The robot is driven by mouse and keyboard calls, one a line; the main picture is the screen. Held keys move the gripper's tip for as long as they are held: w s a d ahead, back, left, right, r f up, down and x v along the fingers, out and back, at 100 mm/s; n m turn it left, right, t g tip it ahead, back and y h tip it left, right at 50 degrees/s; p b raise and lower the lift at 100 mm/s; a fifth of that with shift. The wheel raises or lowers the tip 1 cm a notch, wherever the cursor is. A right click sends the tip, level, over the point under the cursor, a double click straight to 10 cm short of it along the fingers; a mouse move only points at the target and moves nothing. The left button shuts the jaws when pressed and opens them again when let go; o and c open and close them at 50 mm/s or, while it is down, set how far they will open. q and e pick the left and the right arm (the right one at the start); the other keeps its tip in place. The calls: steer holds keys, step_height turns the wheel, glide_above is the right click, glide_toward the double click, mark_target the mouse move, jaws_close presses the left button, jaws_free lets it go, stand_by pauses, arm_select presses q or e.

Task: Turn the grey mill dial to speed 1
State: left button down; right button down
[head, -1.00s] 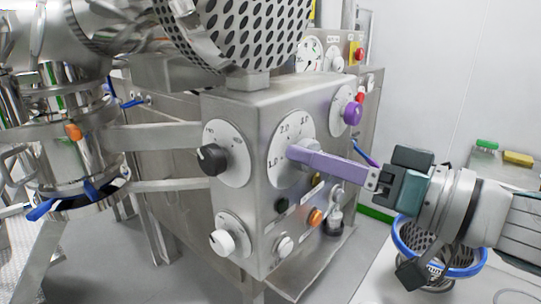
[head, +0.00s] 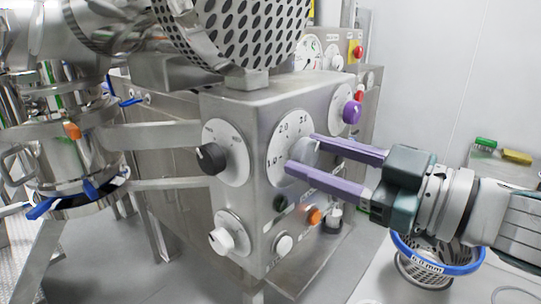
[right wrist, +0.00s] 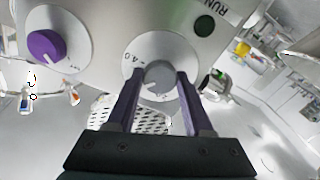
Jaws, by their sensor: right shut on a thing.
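The grey mill dial (head: 306,151) sits on a white round scale plate (head: 284,142) on the front of the steel control box. The marks 1.0, 2.0 and 3.0 show on the plate in the head view. My right gripper (head: 301,153) is shut on the dial, one purple finger above it and one below. In the right wrist view the round dial (right wrist: 158,74) lies between the two fingertips, with 4.0 readable beside it. I cannot make out which mark its pointer faces. My left gripper is not in view.
Close by on the box are a black knob (head: 211,158), a white knob (head: 221,240), a purple knob (head: 352,111) and an orange button (head: 314,216). A blue-rimmed sieve basket (head: 440,264) stands below my right arm. Free floor shows in front.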

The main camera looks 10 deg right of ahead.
steer(key=n+b, duration=0.1)
steer(key=n, duration=0.5)
steer(key=n+b, duration=0.1)
steer(key=n, duration=0.5)
steer(key=shift+n, duration=0.4)
steer(key=n+b, duration=0.1)
steer(key=n, duration=0.2)
steer(key=shift+n+b, duration=0.3)
steer(key=shift+n, duration=0.1)
steer(key=n+b, duration=0.1)
steer(key=n, duration=0.2)
steer(key=shift+n, duration=0.3)
steer(key=n+b, duration=0.1)
steer(key=n, duration=0.3)
steer(key=shift+n+b, duration=0.4)
steer(key=shift+n, duration=0.6)
